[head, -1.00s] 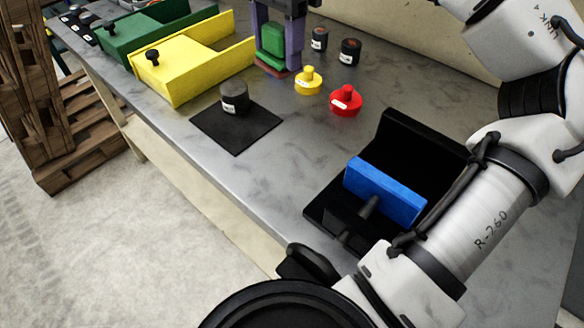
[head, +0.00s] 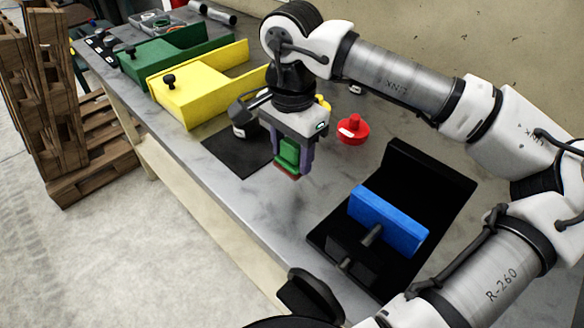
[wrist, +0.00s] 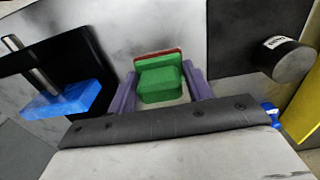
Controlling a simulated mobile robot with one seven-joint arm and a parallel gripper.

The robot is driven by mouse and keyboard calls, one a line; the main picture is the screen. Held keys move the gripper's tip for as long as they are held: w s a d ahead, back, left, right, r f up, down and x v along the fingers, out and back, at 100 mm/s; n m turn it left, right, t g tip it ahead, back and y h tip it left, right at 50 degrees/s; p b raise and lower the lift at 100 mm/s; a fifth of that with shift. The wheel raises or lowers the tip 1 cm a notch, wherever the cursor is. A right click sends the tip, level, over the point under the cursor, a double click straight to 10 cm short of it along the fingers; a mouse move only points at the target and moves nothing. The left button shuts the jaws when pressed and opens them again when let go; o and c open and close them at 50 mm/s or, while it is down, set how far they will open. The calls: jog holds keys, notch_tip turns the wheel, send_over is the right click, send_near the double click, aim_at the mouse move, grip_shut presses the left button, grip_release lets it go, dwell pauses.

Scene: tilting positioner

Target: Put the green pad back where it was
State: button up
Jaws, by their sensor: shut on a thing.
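The green pad (head: 289,150) has a thin red layer along its underside. My gripper (head: 292,160) is shut on it, with a purple finger on each side. The pad hangs over the grey bench between the black mat and the black angled fixture; its exact height is hard to tell. In the wrist view the pad (wrist: 160,82) sits between the fingers, with bare bench beyond it. The black fixture (head: 425,170) is to the right of the gripper, with a blue block (head: 387,220) and dark rods on it. The black mat (head: 232,157) is to the left, partly hidden by the gripper.
A dark labelled cylinder (wrist: 292,62) stands on the mat, close to my wrist. A red knobbed piece (head: 352,130) is behind the gripper. Yellow (head: 190,98) and green (head: 150,62) bins stand at the back left. The bench front between mat and fixture is clear.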

aim_at(292, 143)
jog(key=shift+f, duration=2.6)
jog(key=shift+f, duration=0.2)
jog(key=o, duration=0.9)
jog(key=shift+o, duration=0.2)
jog(key=shift+r, duration=0.1)
notch_tip(292, 143, up, 12)
jog(key=shift+r, duration=0.1)
